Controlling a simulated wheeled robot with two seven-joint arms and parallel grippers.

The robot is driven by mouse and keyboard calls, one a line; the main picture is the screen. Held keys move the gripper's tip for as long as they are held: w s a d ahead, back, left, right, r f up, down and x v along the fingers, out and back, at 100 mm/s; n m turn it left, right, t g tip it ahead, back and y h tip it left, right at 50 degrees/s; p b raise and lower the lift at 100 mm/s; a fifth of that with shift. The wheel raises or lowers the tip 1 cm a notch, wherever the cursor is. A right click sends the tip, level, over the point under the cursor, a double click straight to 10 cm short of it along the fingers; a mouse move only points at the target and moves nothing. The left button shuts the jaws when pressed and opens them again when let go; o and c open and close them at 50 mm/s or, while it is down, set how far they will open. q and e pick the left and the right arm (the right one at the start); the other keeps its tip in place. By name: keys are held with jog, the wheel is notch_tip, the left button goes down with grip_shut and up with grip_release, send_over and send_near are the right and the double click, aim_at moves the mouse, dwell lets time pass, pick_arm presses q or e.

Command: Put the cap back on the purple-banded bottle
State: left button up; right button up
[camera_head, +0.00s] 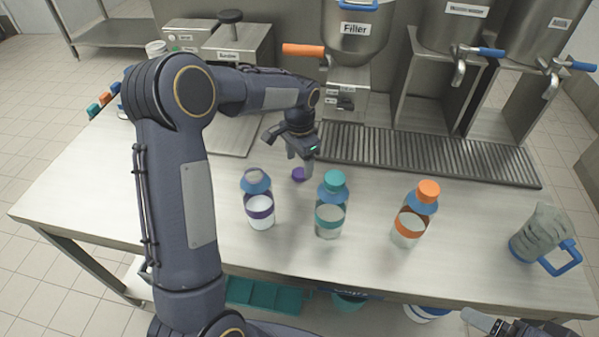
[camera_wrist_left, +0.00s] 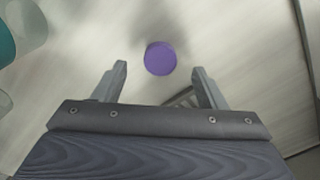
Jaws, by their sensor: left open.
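The purple-banded bottle (camera_head: 259,203) stands upright and uncapped on the steel table, holding something white. A purple cap (camera_head: 299,174) lies on the table behind and to the right of it. My left gripper (camera_head: 303,150) is just above the cap, fingers pointing down. In the left wrist view the purple cap (camera_wrist_left: 160,58) lies ahead of and between the two open fingertips (camera_wrist_left: 160,75), not held. My right gripper (camera_head: 500,326) seems to show only in part at the bottom right edge; its jaws cannot be made out.
A teal-capped bottle (camera_head: 331,205) and an orange-capped bottle (camera_head: 415,214) stand to the right. A clear jug (camera_head: 541,233) with a blue handle is at the far right. The drip grate (camera_head: 430,155) and the Filler (camera_head: 356,40) are behind. Front table space is clear.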

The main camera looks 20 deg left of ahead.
aim_at(300, 172)
pick_arm(q)
notch_tip(300, 172, down, 3)
jog(key=shift+f, duration=0.2)
jog(key=c, duration=1.2)
jog(key=shift+o, duration=0.2)
notch_tip(300, 172, up, 10)
